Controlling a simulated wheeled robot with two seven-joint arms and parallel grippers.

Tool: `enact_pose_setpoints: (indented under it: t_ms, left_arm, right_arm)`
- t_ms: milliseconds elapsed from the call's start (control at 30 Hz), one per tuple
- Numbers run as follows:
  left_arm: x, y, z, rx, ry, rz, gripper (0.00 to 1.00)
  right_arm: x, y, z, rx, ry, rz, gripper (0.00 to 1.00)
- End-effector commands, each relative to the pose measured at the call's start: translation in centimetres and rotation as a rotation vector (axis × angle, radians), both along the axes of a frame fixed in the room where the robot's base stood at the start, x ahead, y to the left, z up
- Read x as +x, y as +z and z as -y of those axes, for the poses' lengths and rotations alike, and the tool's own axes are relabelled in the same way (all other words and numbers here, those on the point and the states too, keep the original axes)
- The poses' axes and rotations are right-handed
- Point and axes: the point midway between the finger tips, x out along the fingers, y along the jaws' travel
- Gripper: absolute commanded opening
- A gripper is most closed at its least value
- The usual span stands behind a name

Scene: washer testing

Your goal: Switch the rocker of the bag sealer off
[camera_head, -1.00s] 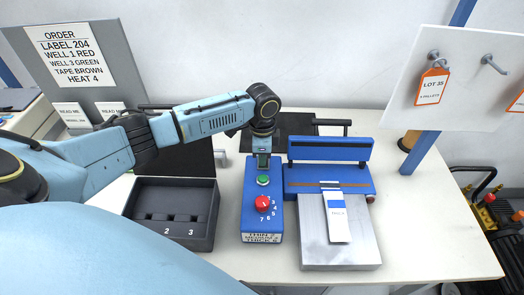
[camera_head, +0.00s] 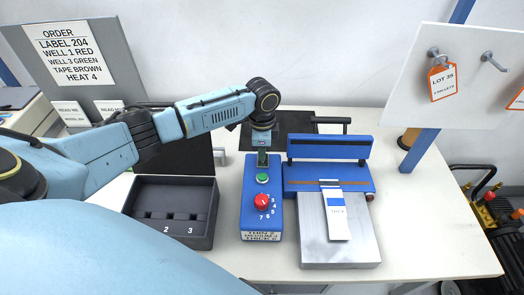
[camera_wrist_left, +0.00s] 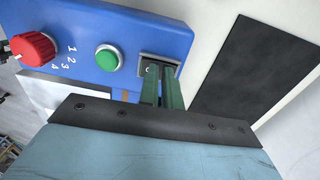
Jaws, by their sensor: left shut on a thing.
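The bag sealer has a blue control box (camera_head: 255,226) and, to its right, a blue sealing unit (camera_head: 328,150) with a grey metal plate (camera_head: 312,238). On the box are a red dial (camera_head: 262,201), a green button (camera_head: 262,179) and, at the far end, a rocker in a metal frame, which shows in the left wrist view (camera_wrist_left: 146,58). My left gripper (camera_head: 263,163) points down at that end. In the wrist view its green fingers (camera_wrist_left: 166,76) are close together at the rocker, shut on it and partly hiding it. The rocker's position cannot be told. My right gripper is not in view.
A dark open case (camera_head: 146,229) with numbered wells stands left of the box. A white bag with a blue band (camera_head: 337,222) lies on the metal plate. A black mat (camera_head: 297,122) is behind the box. A white board with tags (camera_head: 462,60) stands at right. The table's right side is clear.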

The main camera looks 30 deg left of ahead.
Motion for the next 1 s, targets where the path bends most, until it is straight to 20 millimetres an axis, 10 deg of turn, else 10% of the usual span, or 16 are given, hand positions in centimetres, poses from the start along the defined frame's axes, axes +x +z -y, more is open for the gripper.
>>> enact_pose_setpoints:
  t_ms: [433, 1000]
  left_arm:
    - [-0.2, 4.6, -0.2, 0.003, 0.003, 0.004, 0.0]
    - [0.1, 13.9, -0.3, 0.001, 0.002, 0.005, 0.0]
  right_arm:
    - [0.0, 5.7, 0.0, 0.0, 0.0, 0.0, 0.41]
    - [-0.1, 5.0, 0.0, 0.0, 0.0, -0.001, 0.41]
